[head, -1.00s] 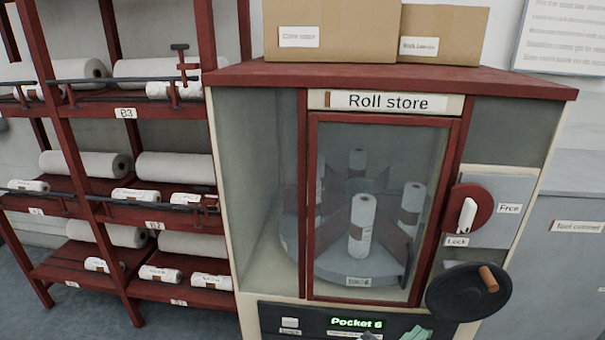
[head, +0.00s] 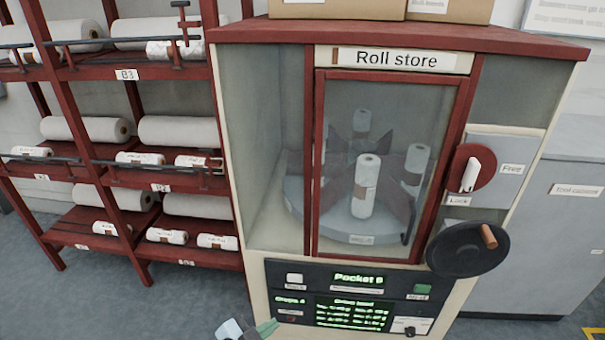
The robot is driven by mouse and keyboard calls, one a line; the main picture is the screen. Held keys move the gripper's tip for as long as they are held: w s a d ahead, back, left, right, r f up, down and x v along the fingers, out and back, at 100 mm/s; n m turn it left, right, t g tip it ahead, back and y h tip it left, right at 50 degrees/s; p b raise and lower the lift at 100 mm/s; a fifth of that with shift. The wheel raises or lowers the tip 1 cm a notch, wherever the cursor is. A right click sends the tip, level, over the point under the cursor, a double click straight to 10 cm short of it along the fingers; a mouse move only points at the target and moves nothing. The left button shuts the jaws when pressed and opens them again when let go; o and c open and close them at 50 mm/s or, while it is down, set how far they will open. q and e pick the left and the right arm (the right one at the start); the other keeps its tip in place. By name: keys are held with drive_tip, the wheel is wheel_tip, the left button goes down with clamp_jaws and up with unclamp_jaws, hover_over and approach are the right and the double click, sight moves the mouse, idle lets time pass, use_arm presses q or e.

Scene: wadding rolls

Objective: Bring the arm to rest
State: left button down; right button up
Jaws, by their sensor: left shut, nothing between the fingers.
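My left gripper (head: 262,328) shows only in part at the bottom edge of the head view, below the left part of the control panel (head: 301,311). It is shut and empty, with nothing held at its greenish fingertips. The rest of that arm is mostly cut off by the frame. My right gripper is out of view. The Roll store cabinet (head: 232,150) stands ahead, its glass door (head: 385,110) shut. Behind the glass a white roll (head: 365,186) stands upright on the round carousel (head: 335,225). The panel display (head: 358,278) appears to read "Pocket 6".
A red rack (head: 128,74) with several white rolls stands left of the cabinet. On the cabinet's right are a white lock lever (head: 470,175) and a black handwheel (head: 460,252) that sticks out. A grey tool cabinet (head: 565,240) stands further right. Floor shows at lower left.

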use_arm(q)
drive_tip(key=a+f+y, duration=0.1)
drive_tip(key=a+f, duration=0.1)
drive_tip(key=a, duration=0.4)
drive_tip(key=s+a+f+n+g+y, duration=0.1)
drive_tip(key=s+a+f+n+y, duration=0.15)
drive_tip(key=s+a, duration=0.6)
drive_tip(key=s+a+f+n+g+y, duration=0.1)
drive_tip(key=s+a+f, duration=0.25)
drive_tip(key=s, duration=0.95)
drive_tip(key=s+a+f+n+g+y, duration=0.1)
drive_tip(key=s+a+f+n+y, duration=0.15)
drive_tip(key=s+a, duration=0.6)
drive_tip(key=d+r+n+t+p, duration=0.1)
drive_tip(key=d+n, duration=0.3)
drive_tip(key=d, duration=1)
drive_tip(key=shift+r+h+p, duration=0.4)
drive_tip(key=shift+r+p, duration=0.15)
drive_tip(key=shift+p, duration=0.1)
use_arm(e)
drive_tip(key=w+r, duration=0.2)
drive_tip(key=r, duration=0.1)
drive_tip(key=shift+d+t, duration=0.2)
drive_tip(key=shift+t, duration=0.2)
